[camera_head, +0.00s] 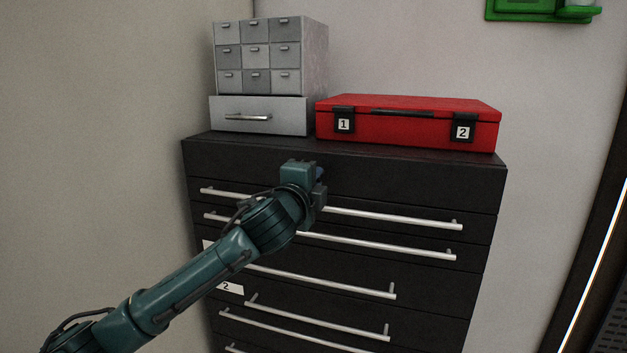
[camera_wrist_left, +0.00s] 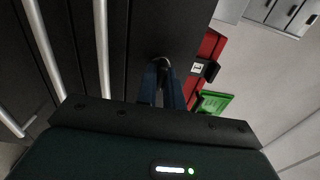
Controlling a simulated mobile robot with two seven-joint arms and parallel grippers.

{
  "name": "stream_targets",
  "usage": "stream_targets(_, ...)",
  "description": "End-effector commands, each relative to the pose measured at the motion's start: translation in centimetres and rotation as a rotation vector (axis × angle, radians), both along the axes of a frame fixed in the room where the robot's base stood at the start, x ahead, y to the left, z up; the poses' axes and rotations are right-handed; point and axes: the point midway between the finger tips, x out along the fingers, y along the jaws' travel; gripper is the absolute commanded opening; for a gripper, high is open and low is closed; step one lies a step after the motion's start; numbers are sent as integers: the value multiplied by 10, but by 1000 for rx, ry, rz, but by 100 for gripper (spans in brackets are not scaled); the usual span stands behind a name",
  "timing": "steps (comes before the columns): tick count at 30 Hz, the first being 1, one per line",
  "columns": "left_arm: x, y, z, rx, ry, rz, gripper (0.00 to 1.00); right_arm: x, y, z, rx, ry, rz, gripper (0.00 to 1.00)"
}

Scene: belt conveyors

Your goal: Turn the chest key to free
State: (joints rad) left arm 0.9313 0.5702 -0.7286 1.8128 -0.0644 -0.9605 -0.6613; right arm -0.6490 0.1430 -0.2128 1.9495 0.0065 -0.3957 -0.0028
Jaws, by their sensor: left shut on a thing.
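The black chest (camera_head: 420,185) has several drawers with long silver bar handles. My left gripper (camera_head: 321,174) is at the chest's top front panel, a little below the top edge. In the left wrist view its two blue fingers (camera_wrist_left: 163,88) are closed together at the chest's dark front. A small metallic piece at their tips looks like the chest key (camera_wrist_left: 164,63), and the gripper is shut on it. The fingers hide most of the key, so I cannot tell its turn angle. In the head view my gripper hides the key and lock. My right gripper is not in view.
A red case (camera_head: 405,123) with black latches marked 1 and 2 sits on the chest top. A grey small-drawer cabinet (camera_head: 270,55) stands to its left. A green object (camera_head: 540,10) is on the wall. The upper drawer handle (camera_head: 400,219) runs just below my gripper.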

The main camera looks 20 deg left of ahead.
Motion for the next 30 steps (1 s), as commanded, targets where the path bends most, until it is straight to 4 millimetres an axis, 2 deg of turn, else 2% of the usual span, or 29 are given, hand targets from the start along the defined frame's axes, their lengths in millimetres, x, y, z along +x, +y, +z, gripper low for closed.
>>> stream_targets(5, 0, 0, 0, 3, 0, 0, 0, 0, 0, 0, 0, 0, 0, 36)
stream_targets(6, 0, 0, 0, 3, 0, -1, 12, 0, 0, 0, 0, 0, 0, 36)
stream_targets(13, 0, 0, 0, 1, 0, 0, 30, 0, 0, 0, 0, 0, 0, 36)
stream_targets(23, -4, 0, -1, 0, 0, 0, 31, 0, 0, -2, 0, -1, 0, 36)
stream_targets(26, -15, 0, -2, 0, -1, -1, 31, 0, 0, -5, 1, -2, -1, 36)
stream_targets(30, -42, 1, -3, 1, -2, -3, 31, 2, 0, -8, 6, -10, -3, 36)
